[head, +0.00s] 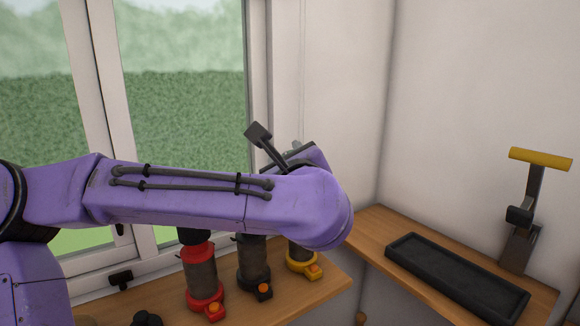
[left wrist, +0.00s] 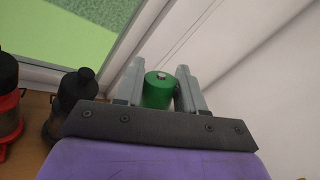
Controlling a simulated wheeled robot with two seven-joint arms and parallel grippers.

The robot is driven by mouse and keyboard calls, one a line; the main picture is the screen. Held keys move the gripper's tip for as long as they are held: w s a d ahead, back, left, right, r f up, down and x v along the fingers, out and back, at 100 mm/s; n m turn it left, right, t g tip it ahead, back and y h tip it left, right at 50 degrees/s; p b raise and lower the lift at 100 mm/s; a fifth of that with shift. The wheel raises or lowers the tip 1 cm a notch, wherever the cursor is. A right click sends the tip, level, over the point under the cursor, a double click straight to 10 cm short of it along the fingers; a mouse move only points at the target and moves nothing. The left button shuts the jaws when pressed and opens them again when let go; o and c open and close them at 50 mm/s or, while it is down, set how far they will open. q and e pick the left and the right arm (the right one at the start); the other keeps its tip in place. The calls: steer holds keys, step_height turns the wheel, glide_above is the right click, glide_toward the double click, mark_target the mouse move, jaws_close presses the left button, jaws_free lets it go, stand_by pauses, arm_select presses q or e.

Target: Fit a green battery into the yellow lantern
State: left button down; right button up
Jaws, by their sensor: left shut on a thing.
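My left gripper (left wrist: 159,92) is shut on a green battery (left wrist: 159,88), which stands between its two grey fingers in the left wrist view. In the head view my purple left arm hides most of that gripper and the battery. The yellow lantern (head: 302,264) stands on the wooden bench below the end of my left arm. Its yellow base with an orange part shows, but its top is hidden behind the arm. The lantern does not show in the left wrist view. My right gripper is in neither view.
A red lantern (head: 203,280) and a black lantern (head: 254,272) stand left of the yellow one on the bench (head: 330,282). A black tray (head: 455,275) lies on the right shelf, beside a yellow-handled device (head: 540,160). A window (head: 180,90) is behind.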

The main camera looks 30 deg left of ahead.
arm_select(q)
steer(key=p, duration=0.2)
steer(key=w+r+p, duration=0.1)
steer(key=p, duration=0.1)
steer(key=shift+w+m+y, duration=0.25)
steer(key=shift+m+y, duration=0.05)
steer(key=shift+m, duration=0.1)
steer(key=w+a+f+m+t+h+p, duration=0.1)
steer(key=w+a+f+m+p, duration=0.1)
steer(key=w+m+p, duration=0.1)
steer(key=w+a+f+m+t+h+p, duration=0.2)
steer(key=w+f+m+p, duration=0.1)
steer(key=w+p, duration=0.3)
steer(key=shift+w+a+f+m, duration=0.15)
steer(key=shift+w+m, duration=0.45)
steer(key=shift+w, duration=0.65)
steer(key=shift+a+f, duration=0.1)
steer(key=shift+a, duration=0.05)
step_height(320, 180, down, 6)
steer(key=b, duration=0.6)
steer(key=shift+r, duration=0.2)
